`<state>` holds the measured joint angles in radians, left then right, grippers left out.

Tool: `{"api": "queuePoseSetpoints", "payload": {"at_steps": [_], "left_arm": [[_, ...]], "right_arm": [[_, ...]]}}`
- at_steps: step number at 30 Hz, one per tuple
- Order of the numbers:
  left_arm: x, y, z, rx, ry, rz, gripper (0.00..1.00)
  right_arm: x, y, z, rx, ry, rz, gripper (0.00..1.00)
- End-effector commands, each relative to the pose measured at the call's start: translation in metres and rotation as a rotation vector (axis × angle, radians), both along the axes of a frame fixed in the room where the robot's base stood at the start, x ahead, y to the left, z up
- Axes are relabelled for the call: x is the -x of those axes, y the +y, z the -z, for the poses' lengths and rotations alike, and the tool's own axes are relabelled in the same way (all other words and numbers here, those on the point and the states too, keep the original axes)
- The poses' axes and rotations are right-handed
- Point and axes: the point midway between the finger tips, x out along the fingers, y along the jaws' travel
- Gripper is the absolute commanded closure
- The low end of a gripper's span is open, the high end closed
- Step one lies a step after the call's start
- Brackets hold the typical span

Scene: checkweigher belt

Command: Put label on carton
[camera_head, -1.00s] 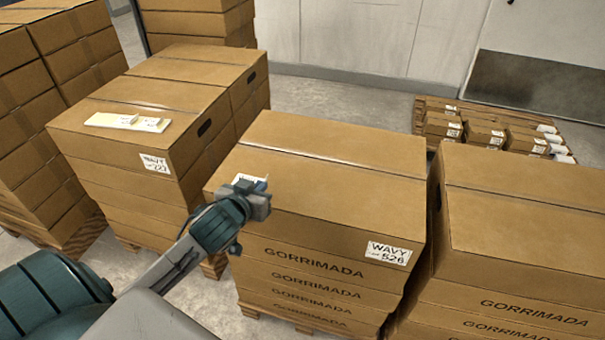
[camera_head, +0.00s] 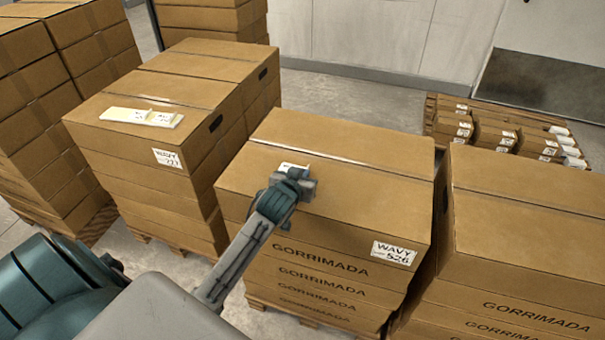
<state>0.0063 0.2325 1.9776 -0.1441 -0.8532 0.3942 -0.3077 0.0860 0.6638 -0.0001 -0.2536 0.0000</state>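The middle carton (camera_head: 370,190) is the top one of a stack marked GORRIMADA. A white label reading WAVY 526 (camera_head: 394,253) is on its front right corner. My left gripper (camera_head: 303,182) is over the left part of this carton's top. A small white label (camera_head: 292,167) shows just behind its fingers and moves with it, so the gripper appears shut on it. The fingers hide part of this label, and I cannot tell whether it touches the carton. My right gripper is not in view.
White label strips (camera_head: 140,116) lie on the left carton stack (camera_head: 180,90), which has its own label (camera_head: 167,158). Another carton (camera_head: 530,210) stands close on the right. A pallet with small labelled boxes (camera_head: 495,137) is behind it. Bare floor (camera_head: 350,97) lies at the back.

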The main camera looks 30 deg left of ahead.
Motion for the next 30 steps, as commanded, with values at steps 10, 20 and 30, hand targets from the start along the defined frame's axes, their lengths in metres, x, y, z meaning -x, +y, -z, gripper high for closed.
{"api": "queuePoseSetpoints", "payload": {"at_steps": [10, 20, 30], "left_arm": [[0.0, 0.0, 0.003, 0.0, 0.0, 0.0, 0.94], [0.0, 0.0, 0.002, 0.0, -0.001, 0.0, 0.76], [0.033, -0.007, -0.013, -0.001, -0.001, 0.001, 0.76]], "right_arm": [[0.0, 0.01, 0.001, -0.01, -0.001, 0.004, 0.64], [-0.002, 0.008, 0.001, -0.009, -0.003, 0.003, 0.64], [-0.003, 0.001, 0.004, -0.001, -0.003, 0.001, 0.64]]}}
